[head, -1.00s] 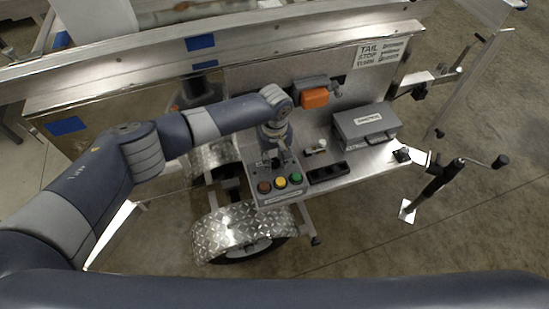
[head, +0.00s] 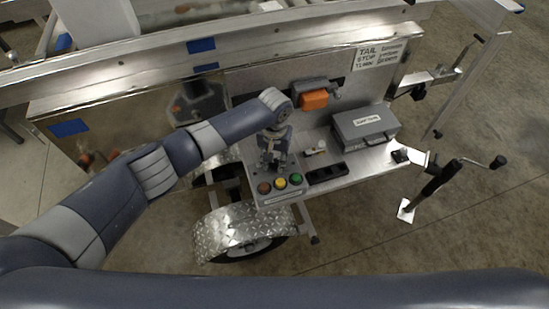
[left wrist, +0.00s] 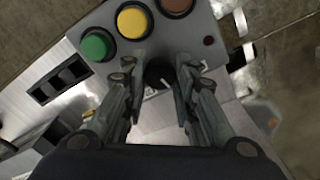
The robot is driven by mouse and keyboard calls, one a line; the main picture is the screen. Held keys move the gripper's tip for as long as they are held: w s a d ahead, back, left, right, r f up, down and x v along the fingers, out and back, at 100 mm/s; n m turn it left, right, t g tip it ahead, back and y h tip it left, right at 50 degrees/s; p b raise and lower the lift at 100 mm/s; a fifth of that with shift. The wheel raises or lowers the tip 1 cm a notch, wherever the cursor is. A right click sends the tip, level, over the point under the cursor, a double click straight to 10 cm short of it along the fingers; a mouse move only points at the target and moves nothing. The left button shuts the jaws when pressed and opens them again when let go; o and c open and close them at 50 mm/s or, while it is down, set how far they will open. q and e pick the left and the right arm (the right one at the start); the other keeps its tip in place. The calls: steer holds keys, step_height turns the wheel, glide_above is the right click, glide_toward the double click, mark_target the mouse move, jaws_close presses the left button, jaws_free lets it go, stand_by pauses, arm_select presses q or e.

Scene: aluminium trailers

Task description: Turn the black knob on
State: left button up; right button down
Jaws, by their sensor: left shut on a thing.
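The black knob (left wrist: 158,73) sits on a grey control box (left wrist: 203,38), below the coloured buttons in the left wrist view. My left gripper (left wrist: 160,78) has one finger on each side of the knob and is shut on it. A white mark shows on the knob's face near the right finger. In the head view the left gripper (head: 272,162) is over the back part of the control box, and hides the knob there. My right gripper is not in view.
Green (head: 296,179), yellow (head: 280,183) and brownish-red (head: 264,188) buttons line the box's front. To the right are a black socket strip (head: 327,173) and a grey case (head: 366,128). An orange block (head: 314,99) is on the panel behind. A metal wheel fender (head: 240,228) lies below.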

mark_target(275, 163)
arm_select(q)
steer(key=m, duration=0.5)
steer(key=shift+m+p, duration=0.3)
steer(key=m, duration=0.5)
steer(key=shift+m, duration=0.3)
steer(key=o, duration=1.1)
step_height(275, 163, up, 12)
steer(key=shift+r, duration=0.1)
stand_by(0.3)
